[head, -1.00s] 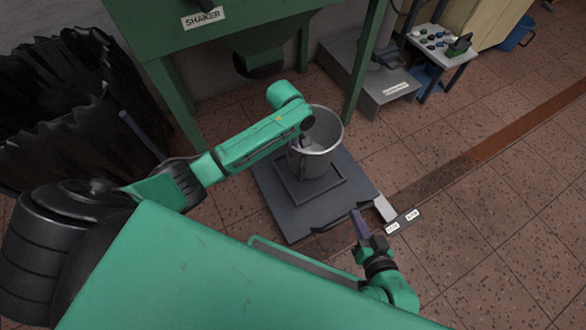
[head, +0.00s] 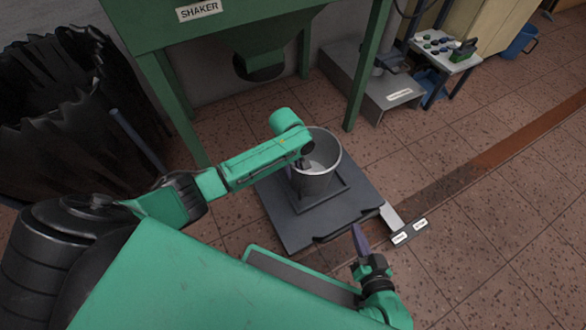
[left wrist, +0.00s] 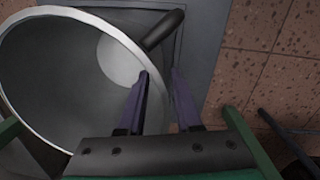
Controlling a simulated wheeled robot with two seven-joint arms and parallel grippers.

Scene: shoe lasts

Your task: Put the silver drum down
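The silver drum (head: 315,178) stands upright on the dark platform (head: 285,232), with its open mouth facing up. In the left wrist view its pale rim and grey inside (left wrist: 60,75) fill the left side. My left gripper (head: 304,163) is at the drum's rim. In the left wrist view the purple fingers of my left gripper (left wrist: 160,74) are apart, one over the drum's mouth and one outside the rim, with a visible gap between them. My right gripper (head: 357,230) is low, in front of the platform and apart from the drum; its finger opening cannot be made out.
The green shaker frame (head: 180,105) stands behind the platform. A grey machine base (head: 385,95) and a small table with a button panel (head: 445,50) are at the back right. A black ragged-edged bin (head: 70,110) is at the left.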

